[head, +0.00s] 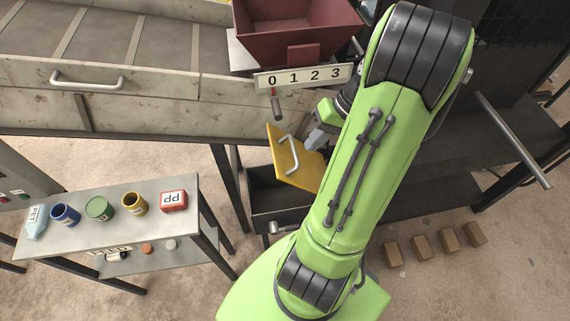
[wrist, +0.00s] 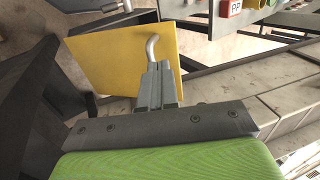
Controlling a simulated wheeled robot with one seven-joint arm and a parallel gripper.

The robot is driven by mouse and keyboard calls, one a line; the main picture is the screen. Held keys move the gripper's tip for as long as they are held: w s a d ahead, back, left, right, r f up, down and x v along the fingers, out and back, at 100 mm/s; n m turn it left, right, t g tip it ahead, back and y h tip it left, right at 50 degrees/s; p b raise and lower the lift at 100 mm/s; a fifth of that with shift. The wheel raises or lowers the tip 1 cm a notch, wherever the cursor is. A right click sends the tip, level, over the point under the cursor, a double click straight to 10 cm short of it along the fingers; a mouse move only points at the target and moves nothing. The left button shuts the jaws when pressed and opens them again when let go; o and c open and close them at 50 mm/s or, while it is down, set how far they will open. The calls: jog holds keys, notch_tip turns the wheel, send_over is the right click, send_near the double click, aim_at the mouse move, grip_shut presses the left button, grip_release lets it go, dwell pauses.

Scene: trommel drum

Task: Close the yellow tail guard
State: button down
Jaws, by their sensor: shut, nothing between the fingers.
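The yellow tail guard (head: 284,154) is a flat panel with a bent metal handle (head: 291,152). In the head view it hangs tilted, swung out over a dark bin (head: 264,190), below the number plate. My gripper (head: 317,140) is just right of the panel, partly hidden by my green arm. In the wrist view the guard (wrist: 112,62) fills the upper left, with its handle (wrist: 152,46) beyond the fingertips. My gripper (wrist: 158,72) is shut and empty, with its tips in front of the panel near the handle's lower end. I cannot tell whether they touch it.
A number plate (head: 303,78) and a red hopper (head: 295,27) are above the guard. A grey conveyor trough (head: 130,98) runs left. A side table (head: 120,217) with coloured cups stands at lower left. A metal bar (head: 512,139) juts out at right. Several brown blocks (head: 421,246) lie on the floor.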

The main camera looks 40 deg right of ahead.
aim_at(281, 171)
jog(key=b+x, duration=0.1)
jog(key=x, duration=0.5)
jog(key=a+b+x, duration=0.1)
jog(key=x, duration=0.3)
jog(key=shift+w+r+b, duration=0.25)
jog(key=shift+r+b, duration=0.05)
jog(key=shift+r, duration=0.1)
jog(key=shift+a, duration=0.1)
